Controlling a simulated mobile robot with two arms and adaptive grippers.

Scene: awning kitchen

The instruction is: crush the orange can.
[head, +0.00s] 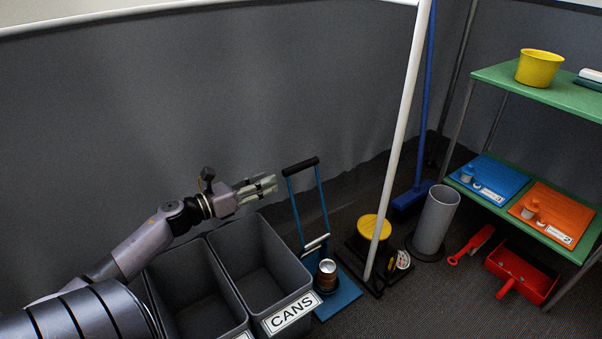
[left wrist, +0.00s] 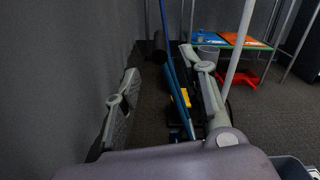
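A small can (head: 327,278) with a silvery top and a dark orange-brown side stands upright on the blue base (head: 343,299) of a can crusher. The crusher's two blue lever bars rise to a black handle grip (head: 300,166); the lever is up. My left gripper (head: 268,186) is open and empty, to the left of the handle and apart from it. In the left wrist view the fingers of the left gripper (left wrist: 163,98) are spread wide, with the black grip (left wrist: 160,46) beyond and between them. The can is not clear there. My right gripper is not in view.
A grey bin labelled CANS (head: 288,313) stands left of the crusher, beside another grey bin (head: 190,290). A white pole (head: 404,130), a yellow-topped item (head: 374,227) and a grey cylinder (head: 437,220) stand to the right. A green shelf (head: 560,95) is at far right.

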